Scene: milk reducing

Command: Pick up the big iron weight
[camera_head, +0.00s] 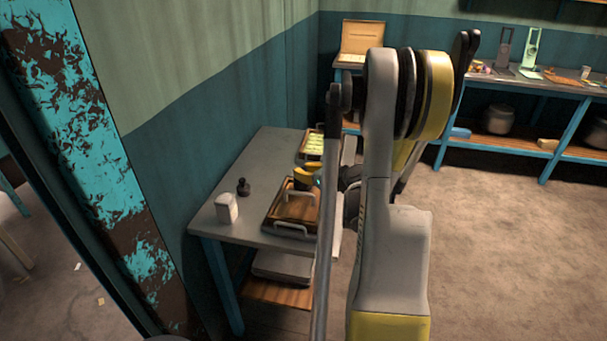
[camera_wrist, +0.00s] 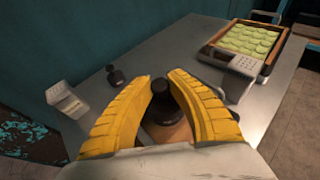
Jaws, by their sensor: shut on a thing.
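The big iron weight (camera_wrist: 165,112) is dark, with a round knob on top. In the wrist view it stands between the two yellow fingers of my gripper (camera_wrist: 164,79), which is shut on it. Wood shows just below the weight; I cannot tell whether they touch. In the head view my gripper (camera_head: 304,176) is over the wooden tray (camera_head: 272,222) on the grey table, and the weight is mostly hidden there. A smaller dark weight (camera_head: 243,187) stands apart to the left on the table; it also shows in the wrist view (camera_wrist: 115,76).
A white box (camera_head: 227,208) stands near the table's left edge. A tray of green round pieces (camera_head: 314,145) lies at the table's far end, with a grey handled object (camera_wrist: 235,64) beside it in the wrist view. The wall borders the table's left side.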

